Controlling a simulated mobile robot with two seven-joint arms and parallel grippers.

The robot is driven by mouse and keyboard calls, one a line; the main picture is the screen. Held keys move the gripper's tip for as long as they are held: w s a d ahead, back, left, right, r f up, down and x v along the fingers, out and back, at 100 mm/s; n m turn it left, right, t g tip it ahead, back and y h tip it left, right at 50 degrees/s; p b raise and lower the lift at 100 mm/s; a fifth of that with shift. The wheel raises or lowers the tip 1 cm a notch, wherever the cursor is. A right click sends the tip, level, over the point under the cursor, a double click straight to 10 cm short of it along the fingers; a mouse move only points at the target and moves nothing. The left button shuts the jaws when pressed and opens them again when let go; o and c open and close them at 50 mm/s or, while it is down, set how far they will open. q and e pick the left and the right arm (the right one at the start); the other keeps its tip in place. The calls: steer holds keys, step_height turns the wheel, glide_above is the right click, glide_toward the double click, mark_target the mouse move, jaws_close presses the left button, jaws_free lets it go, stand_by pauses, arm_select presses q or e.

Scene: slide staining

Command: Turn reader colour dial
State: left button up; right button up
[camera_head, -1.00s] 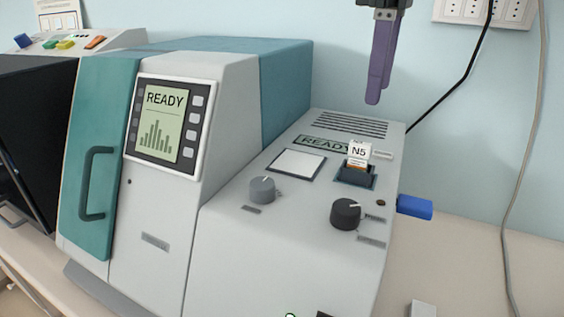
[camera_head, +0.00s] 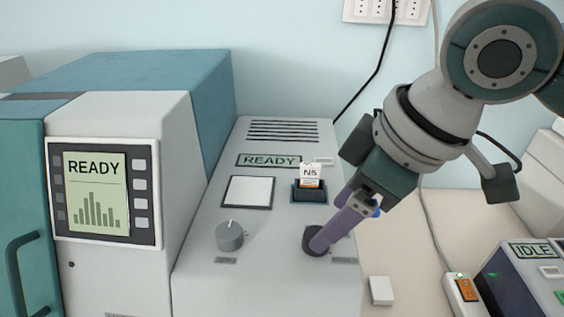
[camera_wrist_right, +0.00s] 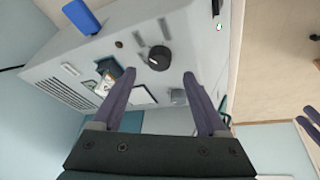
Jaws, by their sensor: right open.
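The reader is the pale grey sloped unit (camera_head: 270,285) with a READY strip. A dark round dial (camera_head: 311,240) sits on its right side and a grey dial (camera_head: 230,236) on its left; which one is the colour dial I cannot tell. My right gripper (camera_head: 318,246) has purple fingers, slants down from the upper right and partly hides the dark dial. In the right wrist view the dark dial (camera_wrist_right: 159,57) lies between and just beyond the open fingertips (camera_wrist_right: 159,76); contact is not clear. Purple finger ends at that view's right edge (camera_wrist_right: 310,125) look like my left gripper's.
A slide labelled N5 (camera_head: 310,176) stands in a dark slot behind the dark dial, close to my fingers. A white square plate (camera_head: 248,191) is left of it. The teal-and-grey machine (camera_head: 120,130) with a READY screen stands left. An IDLE device (camera_head: 530,275) is at lower right.

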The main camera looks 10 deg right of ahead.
steer(key=x, duration=0.5)
steer(key=shift+d, duration=0.1)
steer(key=shift+r, duration=0.1)
jaws_close()
stand_by(0.4)
